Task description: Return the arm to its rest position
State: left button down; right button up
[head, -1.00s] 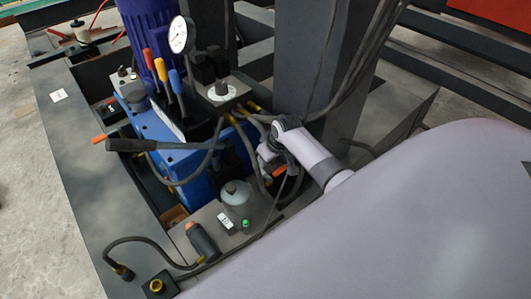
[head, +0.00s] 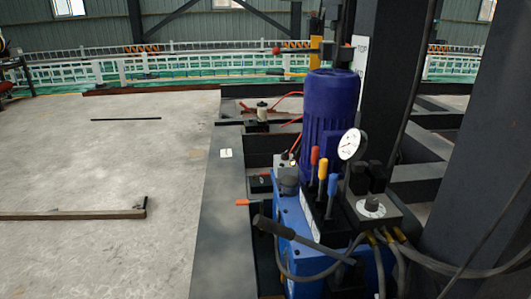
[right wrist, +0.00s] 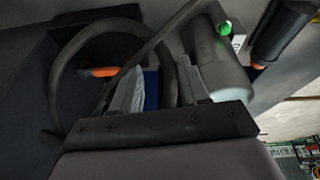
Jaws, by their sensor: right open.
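My right gripper (right wrist: 155,84) shows in the right wrist view, with its two grey fingers apart and nothing held between them. Beyond the fingers are a black hose (right wrist: 65,75), an orange-tipped handle (right wrist: 100,72) and a grey cylindrical part with a green knob (right wrist: 224,28). I cannot tell how far these are from the fingers. Neither arm nor gripper shows in the head view.
In the head view, a blue hydraulic unit (head: 331,110) with a pressure gauge (head: 350,144), coloured levers (head: 322,168) and hoses stands beside a dark steel column (head: 480,150). Open concrete floor (head: 100,170) lies to the left. A black-and-orange cylinder (right wrist: 280,30) is at upper right in the wrist view.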

jog(key=s+a+r, duration=0.4)
jog(key=s+r, duration=0.1)
jog(key=s, duration=0.5)
jog(key=s+a+r, duration=0.4)
jog(key=s+r, duration=0.1)
jog(key=s, duration=0.5)
jog(key=w+a+n+t+y, duration=0.1)
jog(key=w+a+t+y, duration=0.3)
jog(key=w+a+t, duration=0.35)
pick_arm(q)
jog(key=s+a+r+p, duration=0.1)
jog(key=a+r+p, duration=0.1)
jog(key=r+p, duration=0.5)
jog(key=s+a+r+y+p, duration=0.1)
jog(key=r+p, duration=0.6)
jog(key=p, duration=0.8)
jog(key=shift+s+a+r+n+g+p, duration=0.35)
jog(key=shift+a+n+g+p, duration=0.05)
jog(key=shift+a, duration=0.3)
pick_arm(e)
jog(key=s+d+r+h, duration=0.1)
jog(key=d+r, duration=0.1)
jog(key=r, duration=0.5)
jog(key=d+r+g, duration=0.1)
jog(key=d+r, duration=0.1)
jog(key=r, duration=0.5)
jog(key=shift+s+d+m+h, duration=0.25)
jog(key=shift+s+m+h, duration=0.05)
jog(key=shift+s+h, duration=0.1)
